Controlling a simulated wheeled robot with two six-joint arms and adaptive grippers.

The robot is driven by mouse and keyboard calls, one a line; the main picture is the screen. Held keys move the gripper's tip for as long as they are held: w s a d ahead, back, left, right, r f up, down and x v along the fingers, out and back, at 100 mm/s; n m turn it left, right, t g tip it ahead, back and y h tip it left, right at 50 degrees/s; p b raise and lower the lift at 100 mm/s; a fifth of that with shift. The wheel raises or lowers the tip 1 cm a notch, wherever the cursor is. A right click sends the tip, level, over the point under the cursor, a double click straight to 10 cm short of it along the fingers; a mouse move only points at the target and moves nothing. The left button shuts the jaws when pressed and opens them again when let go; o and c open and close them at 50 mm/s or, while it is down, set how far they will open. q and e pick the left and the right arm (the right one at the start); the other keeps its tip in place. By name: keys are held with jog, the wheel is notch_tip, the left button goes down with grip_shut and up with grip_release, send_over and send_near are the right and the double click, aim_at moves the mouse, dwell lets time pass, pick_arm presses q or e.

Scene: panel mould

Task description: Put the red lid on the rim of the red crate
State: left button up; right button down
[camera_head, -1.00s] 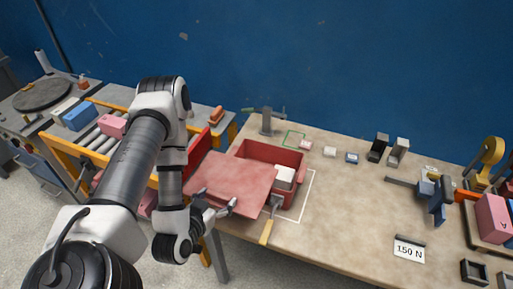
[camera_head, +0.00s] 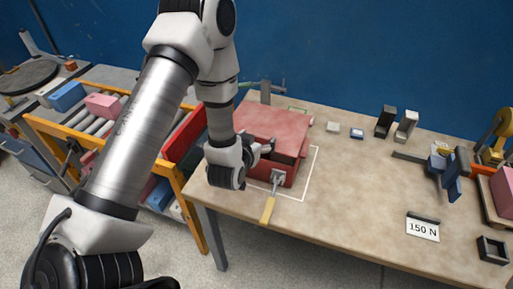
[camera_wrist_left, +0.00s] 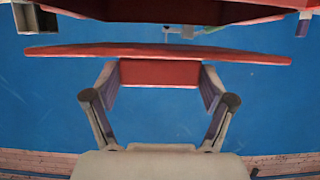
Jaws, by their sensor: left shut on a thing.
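The red lid (camera_head: 278,128) is over the red crate (camera_head: 291,172) in the head view and hides its opening. My left gripper (camera_head: 266,149) is at the lid's near side, shut on the lid. In the left wrist view the lid (camera_wrist_left: 230,55) shows edge-on as a thin plate, with a red block part (camera_wrist_left: 158,73) between the two fingers (camera_wrist_left: 159,95). The crate's dark red edge (camera_wrist_left: 150,10) runs along the top of that view. A blue gap shows between lid and crate there, so they look apart. My right gripper is not in view.
A yellow-handled clamp (camera_head: 268,208) stands at the crate's front. A white outline (camera_head: 309,180) marks the bench around the crate. A grey fixture (camera_head: 266,92) stands behind. The bench (camera_head: 350,190) to the right is mostly clear up to the 150 N sign (camera_head: 422,229).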

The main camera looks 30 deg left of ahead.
pick_arm(q)
notch_tip(320, 180, down, 3)
jog(key=shift+f+p, duration=0.1)
jog(key=shift+p, duration=0.3)
jog(key=shift+a+f, duration=0.25)
jog(key=shift+f, duration=0.1)
jog(key=shift+s+d, duration=0.1)
jog(key=shift+d, duration=0.05)
jog(key=o, duration=1.1)
jog(key=shift+o, duration=0.3)
jog(key=shift+f, duration=0.1)
